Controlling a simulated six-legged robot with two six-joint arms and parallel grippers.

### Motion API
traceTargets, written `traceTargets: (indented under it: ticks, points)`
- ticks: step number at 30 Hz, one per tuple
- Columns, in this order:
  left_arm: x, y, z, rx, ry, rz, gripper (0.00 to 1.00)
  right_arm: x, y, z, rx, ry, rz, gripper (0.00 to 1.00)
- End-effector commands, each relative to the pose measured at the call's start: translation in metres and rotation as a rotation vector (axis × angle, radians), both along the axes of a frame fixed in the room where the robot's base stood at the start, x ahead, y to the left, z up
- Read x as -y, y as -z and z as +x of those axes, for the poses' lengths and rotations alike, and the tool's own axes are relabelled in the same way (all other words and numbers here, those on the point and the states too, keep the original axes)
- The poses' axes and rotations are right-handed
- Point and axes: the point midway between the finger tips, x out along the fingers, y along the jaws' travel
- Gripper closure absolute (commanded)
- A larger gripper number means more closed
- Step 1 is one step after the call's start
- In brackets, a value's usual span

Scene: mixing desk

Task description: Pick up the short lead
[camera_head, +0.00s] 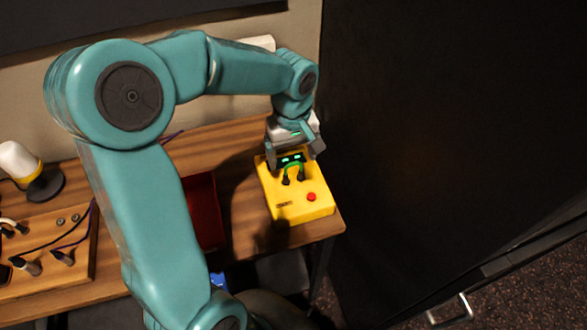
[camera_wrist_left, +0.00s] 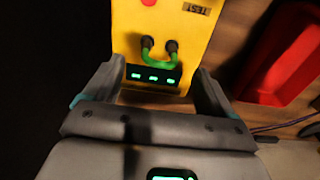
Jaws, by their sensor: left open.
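The short lead (camera_head: 301,171) is a small green loop with two dark plugs. It is on the top of a yellow test box (camera_head: 310,211), at the desk's right end. In the left wrist view the lead (camera_wrist_left: 159,63) curves between its two plugs, both standing in the box, beside a dark panel with green lights (camera_wrist_left: 153,77). My left gripper (camera_head: 294,159) is open over the box's far end. In the left wrist view its fingers (camera_wrist_left: 155,72) are wide apart on either side, with the lead between and just beyond them, untouched. My right gripper is not in view.
The box has a red button (camera_head: 311,197) and a TEST label (camera_wrist_left: 196,9). A red tray (camera_head: 203,212) stands left of it, partly behind my arm. A wooden board (camera_head: 80,240) with dark leads and a lamp (camera_head: 42,182) are further left. A dark panel (camera_head: 430,130) stands to the right.

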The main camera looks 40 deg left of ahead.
Motion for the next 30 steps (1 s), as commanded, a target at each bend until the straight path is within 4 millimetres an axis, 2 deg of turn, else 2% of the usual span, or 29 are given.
traceTargets:
  ticks: [5, 12, 21, 27, 30]
  points:
    - [0.001, 0.014, 0.0, -0.004, 0.001, -0.001, 0.15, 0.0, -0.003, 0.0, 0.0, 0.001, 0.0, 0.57]
    - [0.003, 0.051, 0.001, -0.002, 0.001, -0.002, 0.15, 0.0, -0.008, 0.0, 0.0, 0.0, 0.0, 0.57]
    - [0.002, 0.057, 0.001, 0.0, 0.001, -0.001, 0.15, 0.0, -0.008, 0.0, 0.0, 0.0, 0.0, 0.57]
    - [0.002, 0.057, 0.001, 0.0, 0.001, -0.001, 0.77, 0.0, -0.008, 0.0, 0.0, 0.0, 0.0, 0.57]
    - [0.002, 0.057, 0.001, 0.001, 0.001, -0.002, 0.82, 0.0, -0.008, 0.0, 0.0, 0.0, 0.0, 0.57]
